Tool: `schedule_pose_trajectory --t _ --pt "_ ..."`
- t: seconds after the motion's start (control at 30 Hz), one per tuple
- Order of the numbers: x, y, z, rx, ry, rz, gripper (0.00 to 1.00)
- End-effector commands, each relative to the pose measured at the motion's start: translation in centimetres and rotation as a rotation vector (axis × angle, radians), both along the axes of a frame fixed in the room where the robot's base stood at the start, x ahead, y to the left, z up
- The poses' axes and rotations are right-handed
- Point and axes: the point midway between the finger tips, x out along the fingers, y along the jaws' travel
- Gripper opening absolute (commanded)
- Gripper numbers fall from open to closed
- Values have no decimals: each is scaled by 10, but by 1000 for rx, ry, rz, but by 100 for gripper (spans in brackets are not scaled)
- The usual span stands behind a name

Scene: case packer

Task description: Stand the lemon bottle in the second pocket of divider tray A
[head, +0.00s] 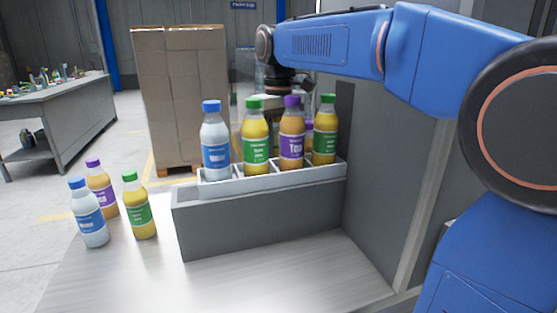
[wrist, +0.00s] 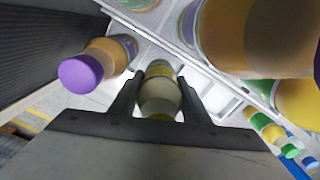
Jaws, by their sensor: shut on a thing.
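My gripper (wrist: 158,98) is shut on a bottle (wrist: 160,72) with yellowish contents, seen along its length in the wrist view. Its cap and label cannot be made out, so I take it for the lemon bottle from its colour only. In the head view my dark wrist (head: 282,82) is behind the row of bottles, and the fingers and held bottle are hidden. A white divider tray (head: 238,185) on a grey stand holds a row of bottles, including a yellow one with a green cap (head: 255,138). Pale pocket walls (wrist: 222,98) show beside the held bottle in the wrist view.
A purple-capped bottle (wrist: 80,72) is close left of my gripper in the wrist view. A large blurred orange bottle (wrist: 250,35) is close at upper right. Three loose bottles, one green-capped (head: 138,208), stand at the left of the table. The table front (head: 260,275) is clear.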

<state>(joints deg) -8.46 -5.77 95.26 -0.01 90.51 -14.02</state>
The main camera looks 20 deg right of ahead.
Motion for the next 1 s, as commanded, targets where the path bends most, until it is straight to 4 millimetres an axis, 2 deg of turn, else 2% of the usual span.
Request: schedule_pose_trajectory --t 0.1,0.2,0.53,0.57,0.6,0.63,1.0 --pt "0 0 -17 0 1 0 12" --pt "0 0 -23 0 -1 0 12" --pt "0 0 -26 0 0 0 12" --pt "0 0 -26 0 0 0 47" --pt "0 0 -26 0 0 0 57" --pt "0 0 -26 0 0 0 61" --pt "0 0 -22 0 -1 0 61"
